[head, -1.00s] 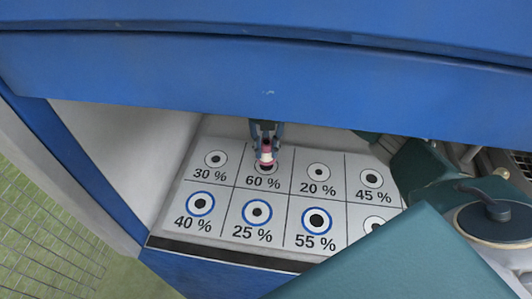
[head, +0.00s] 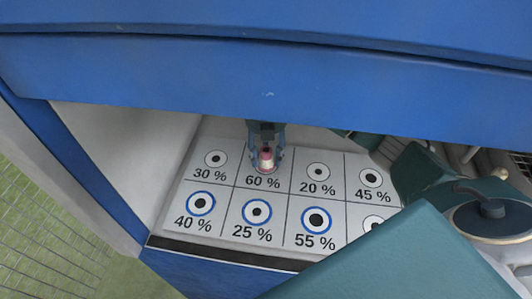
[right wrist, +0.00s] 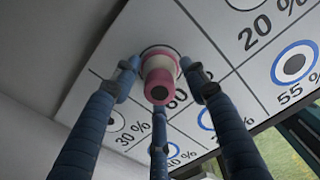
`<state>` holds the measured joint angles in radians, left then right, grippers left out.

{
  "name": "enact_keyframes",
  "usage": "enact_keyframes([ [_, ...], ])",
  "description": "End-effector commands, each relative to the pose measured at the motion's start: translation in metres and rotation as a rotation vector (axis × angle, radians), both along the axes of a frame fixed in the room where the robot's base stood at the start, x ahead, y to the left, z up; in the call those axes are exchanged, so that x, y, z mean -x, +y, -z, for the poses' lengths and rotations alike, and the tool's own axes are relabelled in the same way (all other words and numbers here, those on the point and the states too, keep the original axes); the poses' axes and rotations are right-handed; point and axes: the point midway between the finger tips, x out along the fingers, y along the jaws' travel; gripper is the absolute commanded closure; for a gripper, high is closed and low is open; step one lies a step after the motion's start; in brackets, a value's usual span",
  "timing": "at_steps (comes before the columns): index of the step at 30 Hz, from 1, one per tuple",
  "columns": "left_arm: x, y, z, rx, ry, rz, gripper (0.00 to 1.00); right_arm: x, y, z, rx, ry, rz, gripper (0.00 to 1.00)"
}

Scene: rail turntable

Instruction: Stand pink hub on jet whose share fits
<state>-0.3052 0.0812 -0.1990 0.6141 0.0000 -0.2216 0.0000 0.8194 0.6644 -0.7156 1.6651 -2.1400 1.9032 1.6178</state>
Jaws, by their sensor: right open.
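The pink hub (head: 266,158), pink and white with a dark top, stands on the 60 % spot of the white board (head: 284,216). It also shows in the right wrist view (right wrist: 158,78), with its base on the board and mostly covering that spot's ring. My right gripper (head: 267,163) is open, its fingers spread around the hub; the right wrist view shows gaps between the fingers (right wrist: 160,85) and the hub. Other jets are marked 30 % (head: 215,159), 20 % (head: 318,172), 45 % (head: 371,178), 40 % (head: 201,203), 25 % (head: 257,211) and 55 % (head: 316,219). My left gripper is out of view.
A blue beam (head: 270,85) crosses above the board and hides what lies behind it. A pale wall (head: 130,150) bounds the recess at the left. A dark strip (head: 225,253) runs along the board's front edge. My teal arm covers the lower right and part of another jet.

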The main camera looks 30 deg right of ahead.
Motion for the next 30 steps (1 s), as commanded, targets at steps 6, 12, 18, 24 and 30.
enact_keyframes([
  [6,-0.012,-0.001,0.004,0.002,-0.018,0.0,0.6,-0.002,0.0,-0.029,-0.001,-0.007,-0.001,0.56],
  [12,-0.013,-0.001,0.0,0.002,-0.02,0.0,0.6,-0.002,-0.001,-0.078,0.003,-0.007,0.0,0.56],
  [18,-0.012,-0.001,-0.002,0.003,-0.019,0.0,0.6,-0.001,0.0,-0.11,0.002,-0.005,0.001,0.56],
  [24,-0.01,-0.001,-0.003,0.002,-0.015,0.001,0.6,0.0,0.0,-0.121,0.0,-0.001,0.0,0.56],
  [30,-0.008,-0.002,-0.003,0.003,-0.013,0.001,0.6,0.0,0.0,-0.122,0.0,0.0,0.0,0.56],
])
